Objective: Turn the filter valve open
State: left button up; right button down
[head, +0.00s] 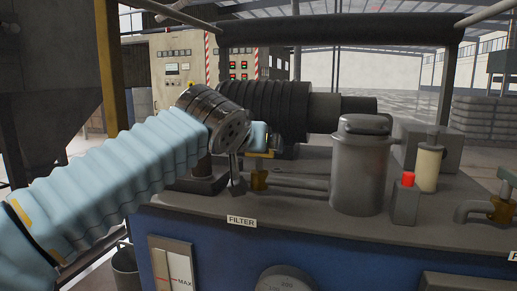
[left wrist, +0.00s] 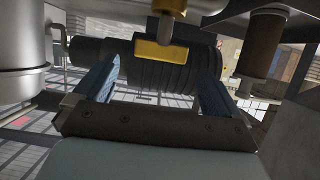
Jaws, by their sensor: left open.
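The filter valve (head: 259,181) is a small brass fitting on the grey machine top, behind the white FILTER label (head: 241,221). Its yellow handle (head: 262,154) shows partly beside my left gripper (head: 262,138), which reaches in from the left at the valve's height or just above. In the left wrist view, the yellow handle (left wrist: 160,52) lies across the gap between the two blue fingers of my left gripper (left wrist: 160,68). The fingers are apart, with visible space on both sides of the handle. I cannot tell how deep the handle sits between them. My right gripper is not in view.
A black ribbed motor (head: 265,105) lies behind the valve. A grey lidded canister (head: 360,165) stands to the right, near a red-button box (head: 405,200) and a cream cylinder (head: 427,168). Another brass valve (head: 500,208) is at the far right. A dark bar (head: 330,28) spans above.

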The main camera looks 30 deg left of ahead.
pick_arm(q)
jog(key=v, duration=0.8)
jog(key=shift+s, duration=0.35)
jog(key=shift+d+r, duration=0.1)
jog(key=shift+d, duration=0.05)
